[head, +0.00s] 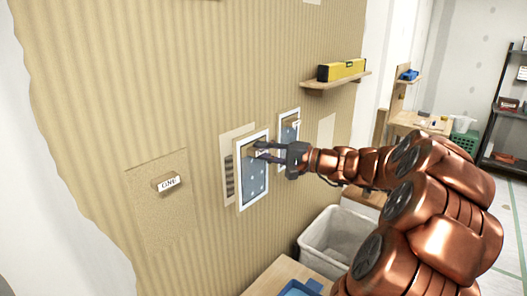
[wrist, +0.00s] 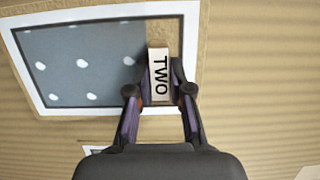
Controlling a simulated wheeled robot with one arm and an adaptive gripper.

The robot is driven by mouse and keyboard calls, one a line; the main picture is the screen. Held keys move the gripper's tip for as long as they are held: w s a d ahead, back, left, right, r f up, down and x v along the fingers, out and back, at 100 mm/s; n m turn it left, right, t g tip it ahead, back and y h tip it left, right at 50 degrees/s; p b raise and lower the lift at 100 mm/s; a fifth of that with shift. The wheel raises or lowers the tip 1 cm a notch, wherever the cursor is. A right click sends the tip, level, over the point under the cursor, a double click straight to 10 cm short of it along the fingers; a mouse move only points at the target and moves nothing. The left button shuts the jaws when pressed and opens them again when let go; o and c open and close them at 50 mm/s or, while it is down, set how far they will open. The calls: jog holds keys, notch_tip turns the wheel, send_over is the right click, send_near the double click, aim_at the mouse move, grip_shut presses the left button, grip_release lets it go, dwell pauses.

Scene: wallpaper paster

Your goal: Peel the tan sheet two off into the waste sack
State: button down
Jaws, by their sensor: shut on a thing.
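A white tab marked TWO (wrist: 160,75) stands between the fingertips of my gripper (wrist: 159,92) in the wrist view. My gripper is shut on this tab. It is at the wall in the head view (head: 262,152), against a white-bordered panel (head: 239,195) of blue-grey with white dots. A tan area (wrist: 184,36) beside the tab, inside the white border, appears to be sheet two; its extent is unclear. A pale open container (head: 335,240) stands low by the wall, below and right of my gripper; it may be the waste sack.
A tan sheet (head: 155,215) with another tab (head: 168,183) is on the wall at left. A second dotted panel (head: 289,132) is just beyond my gripper. A wooden shelf (head: 336,81) holds a yellow level (head: 342,70). A table (head: 275,277) with a blue tray stands below.

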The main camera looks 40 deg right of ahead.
jog(key=s+d+b, duration=0.1)
jog(key=s+b, duration=0.1)
jog(key=s, duration=0.4)
jog(key=shift+s+d, duration=0.3)
jog(key=shift+s, duration=0.05)
dwell(0.9)
jog(key=shift+s, duration=0.1)
